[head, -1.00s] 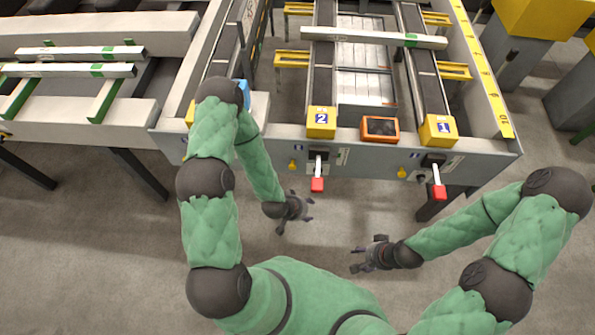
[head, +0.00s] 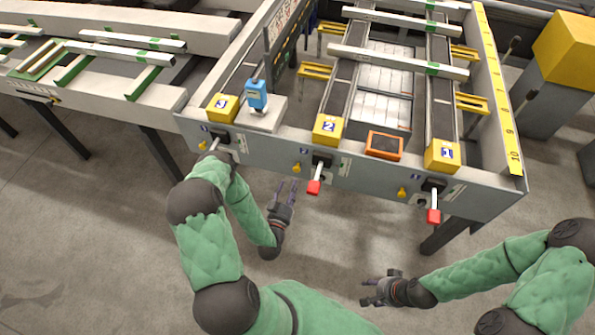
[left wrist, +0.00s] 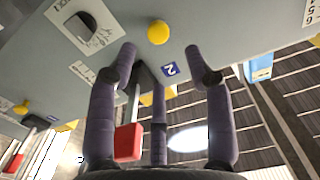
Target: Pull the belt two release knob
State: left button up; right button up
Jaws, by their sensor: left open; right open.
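The belt two release knob (head: 297,168) is a small yellow knob on the grey front panel, left of the belt two lever (head: 314,187) with its red end. In the left wrist view the yellow knob (left wrist: 158,32) shows beside the "2" label, ahead of and between my spread fingertips, apart from them. My left gripper (head: 287,188) is open and empty, pointing up at the panel just below the knob. Its fingers (left wrist: 160,52) also show in the left wrist view. My right gripper (head: 374,287) is open and empty, low over the floor.
Yellow knobs for belt three (head: 202,146) and belt one (head: 402,192) are on the same panel. The belt one lever (head: 433,214) juts out at right. An orange-framed screen (head: 384,145) and a blue device (head: 257,94) are on top. Floor before the panel is clear.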

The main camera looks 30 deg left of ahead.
aim_at(296, 170)
pick_arm(q)
jog(key=b+x, duration=0.2)
jog(key=x, duration=0.7)
jog(key=shift+w, duration=0.2)
